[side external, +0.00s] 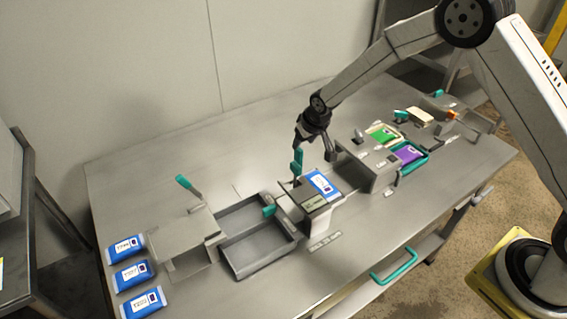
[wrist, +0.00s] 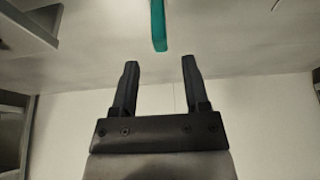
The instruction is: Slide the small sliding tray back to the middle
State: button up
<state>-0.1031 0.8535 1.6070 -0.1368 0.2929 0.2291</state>
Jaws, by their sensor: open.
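A grey open tray (side external: 262,262) with two compartments sits left of the middle of the table; both compartments look empty. A short teal handle (side external: 269,211) stands at its right side, next to a grey block. I cannot tell for certain which piece is the small sliding tray. My gripper (side external: 314,155) is open and empty above the middle of the table, close to an upright teal handle (side external: 297,162). In the wrist view, my gripper (wrist: 160,65) has its fingers spread apart, and a teal handle (wrist: 158,25) shows beyond the fingertips, between them.
A blue pouch (side external: 322,184) lies on a grey block right of the tray. Several blue pouches (side external: 134,273) lie at the left edge. A purple pouch (side external: 407,154) and a green pouch (side external: 382,133) lie to the right. A teal lever (side external: 185,184) stands at left.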

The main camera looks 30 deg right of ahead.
aim_at(297, 154)
jog(key=shift+f, duration=0.15)
jog(key=shift+x, duration=3.8)
jog(key=shift+w, duration=0.1)
grip_shut()
